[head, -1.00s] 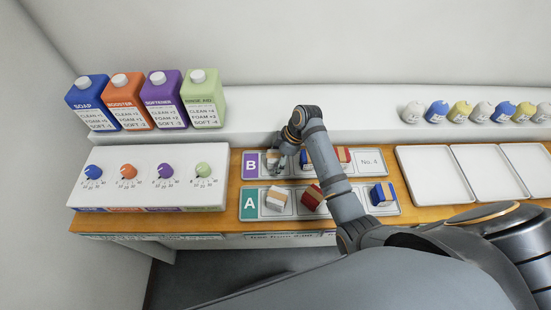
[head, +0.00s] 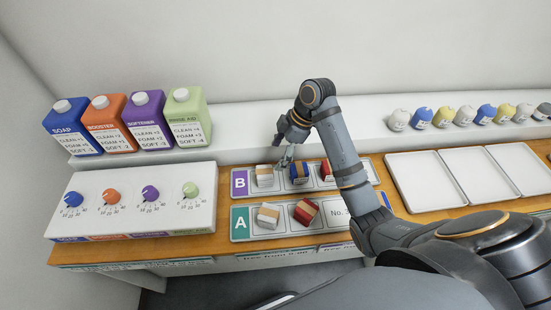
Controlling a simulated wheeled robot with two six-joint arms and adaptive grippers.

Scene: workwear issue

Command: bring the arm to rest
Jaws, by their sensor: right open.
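My right arm reaches in from the lower right across the bench. Its gripper (head: 286,158) is open and empty, just above row B, between a white-and-tan folded bundle (head: 265,180) and a blue bundle (head: 299,174). It appears apart from both. A red bundle (head: 326,171) in row B is partly hidden behind my arm. Row B's strip (head: 240,184) has a purple label. Row A's strip (head: 240,221) has a green label and holds a white-and-tan bundle (head: 267,216) and a red one (head: 305,212). A blue bundle there is mostly hidden by my arm. My left gripper is not in view.
A white dial panel (head: 130,180) with several coloured knobs stands at left. Several cartons, including a blue one (head: 75,125), stand on the ledge behind it. Empty white trays (head: 426,180) lie at the right.

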